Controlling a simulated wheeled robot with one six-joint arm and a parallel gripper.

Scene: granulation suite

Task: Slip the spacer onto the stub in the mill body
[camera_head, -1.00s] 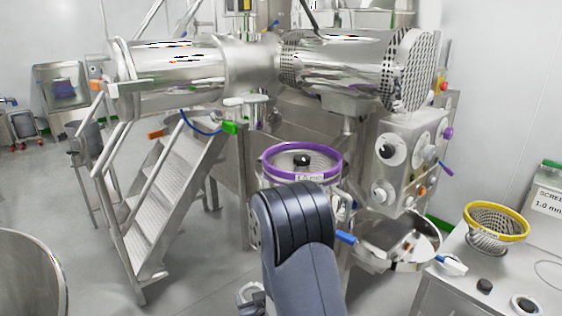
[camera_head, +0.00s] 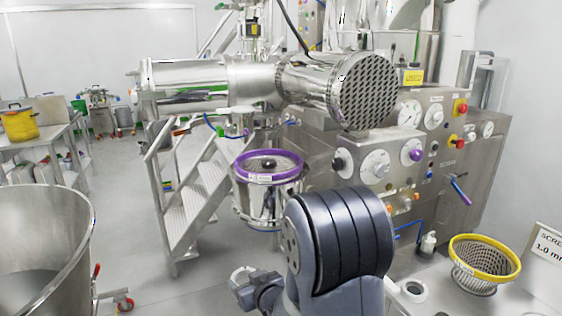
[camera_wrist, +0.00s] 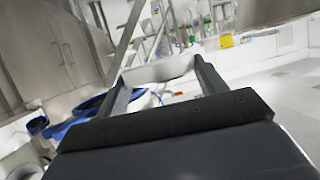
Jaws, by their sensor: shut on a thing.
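In the wrist view my gripper (camera_wrist: 165,74) is shut on a pale, smooth, curved piece (camera_wrist: 158,70), which looks like the spacer. It lies across between the two dark fingertips; its hole does not show. In the head view my arm hides the fingers and the held piece. The mill body (camera_head: 262,205), a steel drum with a purple rim ring (camera_head: 242,172), stands beyond and left of my arm. A dark round knob (camera_head: 268,164) sits at the middle of its opening; I cannot tell whether this is the stub. My gripper's distance from it cannot be told.
A steel bench at right carries a yellow-rimmed screen basket (camera_head: 484,262) and a white ring (camera_head: 413,290). A control cabinet (camera_head: 455,150) stands behind. Steps (camera_head: 190,205) are left of the mill, and a large steel bowl (camera_head: 40,240) is at left. Floor between is clear.

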